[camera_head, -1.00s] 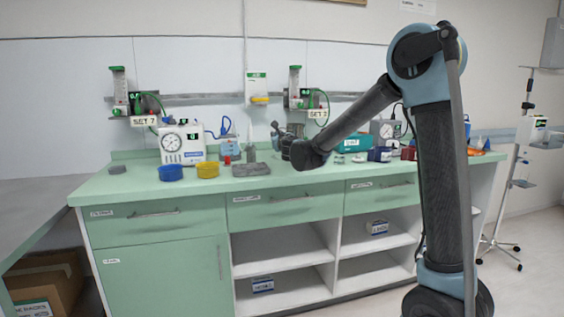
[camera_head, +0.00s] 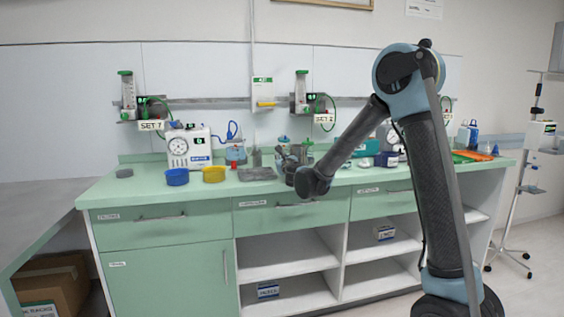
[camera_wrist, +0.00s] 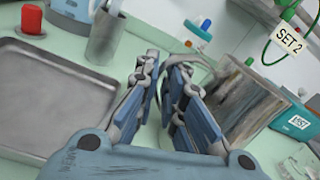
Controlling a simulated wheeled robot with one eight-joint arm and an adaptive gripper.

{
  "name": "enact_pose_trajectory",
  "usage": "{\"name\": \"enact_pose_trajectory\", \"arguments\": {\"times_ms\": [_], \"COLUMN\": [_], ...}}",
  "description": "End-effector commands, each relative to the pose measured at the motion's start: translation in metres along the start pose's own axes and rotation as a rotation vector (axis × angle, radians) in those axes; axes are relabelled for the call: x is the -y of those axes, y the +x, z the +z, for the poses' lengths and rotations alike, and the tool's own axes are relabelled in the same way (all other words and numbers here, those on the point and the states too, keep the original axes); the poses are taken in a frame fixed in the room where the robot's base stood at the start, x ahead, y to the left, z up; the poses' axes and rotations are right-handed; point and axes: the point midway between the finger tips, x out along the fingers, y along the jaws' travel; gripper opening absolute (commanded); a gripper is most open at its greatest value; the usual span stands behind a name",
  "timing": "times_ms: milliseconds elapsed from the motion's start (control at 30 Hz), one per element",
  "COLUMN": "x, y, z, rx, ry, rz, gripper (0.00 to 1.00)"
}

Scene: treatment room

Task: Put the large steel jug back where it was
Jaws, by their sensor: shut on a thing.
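The large steel jug (camera_wrist: 245,100) is a grey metal vessel just right of my fingers in the wrist view. My gripper (camera_wrist: 171,75) is shut on its curved handle, which shows between and behind the fingertips. The jug looks close to the green counter, but I cannot tell whether its base touches. In the head view my gripper (camera_head: 287,156) is over the middle of the counter, small and partly hidden by my forearm, and the jug is hard to make out there.
A steel tray (camera_wrist: 55,100) lies left of my gripper, with a smaller steel cup (camera_wrist: 105,38) behind it. A blue bowl (camera_head: 177,178) and a yellow bowl (camera_head: 214,175) stand further left. A teal box (camera_wrist: 295,122) is to the right. The counter's front strip (camera_head: 140,190) is clear.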

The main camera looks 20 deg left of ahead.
Motion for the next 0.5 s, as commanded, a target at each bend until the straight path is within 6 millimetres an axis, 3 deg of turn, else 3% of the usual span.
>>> {"name": "enact_pose_trajectory", "arguments": {"times_ms": [33, 100, 500], "x": [0.0, 0.0, 0.0009], "y": [0.0001, 0.0001, -0.0026], "z": [-0.0004, -0.0003, 0.0002], "rx": [0.0, 0.0, 0.0], "ry": [0.0, 0.0, 0.0], "rz": [0.0, 0.0, -0.001], "gripper": [0.13, 0.29, 0.29]}}
